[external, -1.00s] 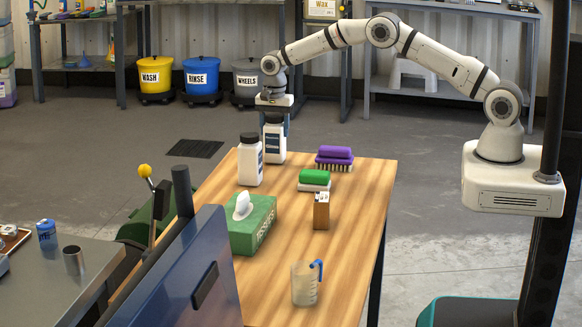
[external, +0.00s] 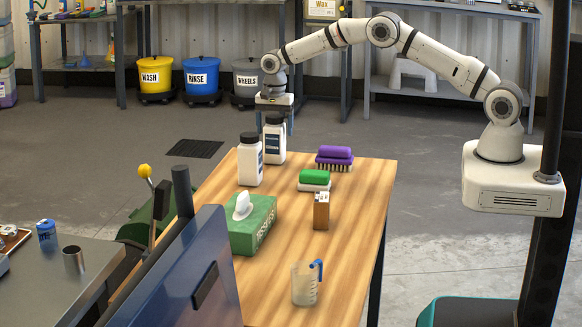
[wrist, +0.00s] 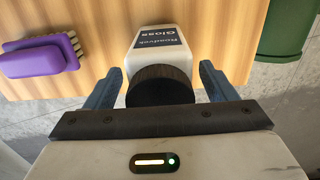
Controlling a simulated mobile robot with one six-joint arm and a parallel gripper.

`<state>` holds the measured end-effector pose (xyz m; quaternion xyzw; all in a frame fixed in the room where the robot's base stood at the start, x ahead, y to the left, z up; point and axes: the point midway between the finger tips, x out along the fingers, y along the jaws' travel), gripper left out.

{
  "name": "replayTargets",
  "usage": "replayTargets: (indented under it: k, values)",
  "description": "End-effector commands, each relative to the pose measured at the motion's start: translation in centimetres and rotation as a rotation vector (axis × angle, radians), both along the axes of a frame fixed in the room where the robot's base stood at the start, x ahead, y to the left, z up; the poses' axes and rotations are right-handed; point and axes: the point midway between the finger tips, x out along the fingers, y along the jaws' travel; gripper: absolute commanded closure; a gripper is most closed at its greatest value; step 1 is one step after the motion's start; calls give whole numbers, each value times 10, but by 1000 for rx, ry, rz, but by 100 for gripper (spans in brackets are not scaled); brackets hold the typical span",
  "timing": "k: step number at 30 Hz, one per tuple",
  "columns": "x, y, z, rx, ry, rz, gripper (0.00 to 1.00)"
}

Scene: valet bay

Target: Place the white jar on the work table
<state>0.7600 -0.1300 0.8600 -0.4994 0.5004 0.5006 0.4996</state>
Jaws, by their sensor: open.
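Two white jars with black lids stand upright near the far end of the wooden table (external: 345,230). My gripper (external: 274,124) is above the rear white jar (external: 274,143); the other white jar (external: 250,165) stands in front of it to the left. In the wrist view, the blue fingers of my gripper (wrist: 158,78) are apart, one on each side of the rear jar, which has a dark blue label (wrist: 160,36) and a black lid (wrist: 159,86). Gaps show between the fingers and the lid. The jar rests on the table.
A purple brush (external: 334,157), a green brush (external: 314,179), a small brown box (external: 321,212), a green tissue box (external: 252,228) and a clear measuring jug (external: 304,285) stand on the table. The table's right side is mostly clear. A blue panel (external: 185,280) blocks the near left.

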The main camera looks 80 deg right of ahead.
Motion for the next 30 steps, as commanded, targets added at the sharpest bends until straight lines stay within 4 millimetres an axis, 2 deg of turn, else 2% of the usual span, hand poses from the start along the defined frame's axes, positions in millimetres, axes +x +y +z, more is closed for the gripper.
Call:
replayTargets:
  k: [12,22,26,30]
  values:
    - [1,0,84,-1,-5,0,22]
    - [-3,3,123,-1,-6,21,22]
    - [-20,14,151,-5,-23,115,22]
    - [-58,34,193,-14,-49,293,22]
